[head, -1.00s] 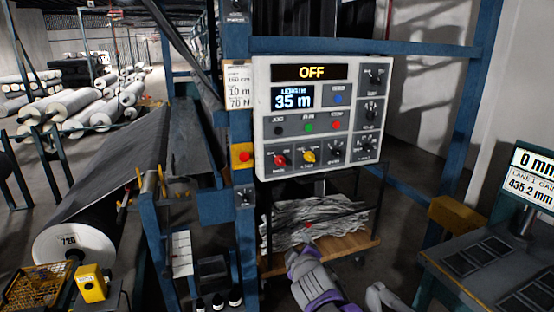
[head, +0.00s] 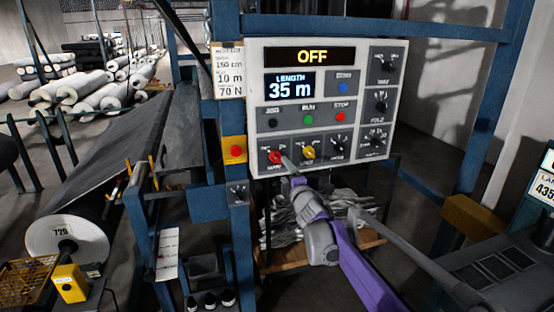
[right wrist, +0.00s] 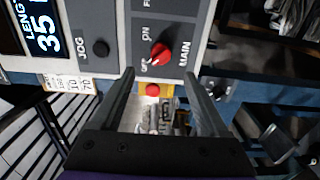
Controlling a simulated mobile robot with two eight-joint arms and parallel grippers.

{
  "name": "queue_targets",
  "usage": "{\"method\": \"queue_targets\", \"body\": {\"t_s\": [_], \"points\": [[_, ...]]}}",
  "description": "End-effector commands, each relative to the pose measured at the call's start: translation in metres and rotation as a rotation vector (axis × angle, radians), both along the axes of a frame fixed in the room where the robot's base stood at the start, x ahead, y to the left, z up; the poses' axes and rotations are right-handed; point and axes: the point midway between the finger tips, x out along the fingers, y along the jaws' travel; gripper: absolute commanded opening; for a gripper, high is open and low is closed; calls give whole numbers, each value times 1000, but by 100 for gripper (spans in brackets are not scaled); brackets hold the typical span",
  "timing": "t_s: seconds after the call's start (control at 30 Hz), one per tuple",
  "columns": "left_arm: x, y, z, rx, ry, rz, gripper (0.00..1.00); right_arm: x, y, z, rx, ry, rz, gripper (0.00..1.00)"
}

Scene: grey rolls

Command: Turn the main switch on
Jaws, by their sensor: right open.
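The main switch (head: 275,157) is a red rotary knob at the lower left of the grey control panel (head: 420,60). In the right wrist view the red knob (right wrist: 161,53) sits beside the labels ON, OFF and MAIN, and appears turned toward OFF. The panel's top display (head: 312,56) reads OFF. My right gripper (head: 285,163) is in front of the panel, its tips close to the knob. In the right wrist view its two fingers (right wrist: 160,80) are spread and empty, with the knob just beyond the tips, between their lines. My left gripper is not in view.
A yellow knob (head: 308,153) is just right of the switch. A red button on a yellow box (head: 235,150) is on the blue post to the left. Below the panel is a shelf of grey material (head: 290,215). A blue frame surrounds the panel.

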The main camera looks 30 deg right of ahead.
Motion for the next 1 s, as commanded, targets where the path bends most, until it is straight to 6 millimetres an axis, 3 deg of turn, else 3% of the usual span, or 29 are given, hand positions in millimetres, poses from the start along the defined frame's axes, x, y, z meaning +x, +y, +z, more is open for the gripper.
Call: {"method": "queue_targets", "body": {"t_s": [0.2,0.43,0.6,0.9,1.0], "points": [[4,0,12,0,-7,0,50,42,-9,2,1,-1,1,78],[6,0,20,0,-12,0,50,74,-17,2,2,0,0,78],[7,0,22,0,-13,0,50,85,-20,1,1,0,-1,78],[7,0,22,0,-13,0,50,86,-20,0,1,1,-1,78],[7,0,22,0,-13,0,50,86,-20,0,2,1,-1,61]]}}
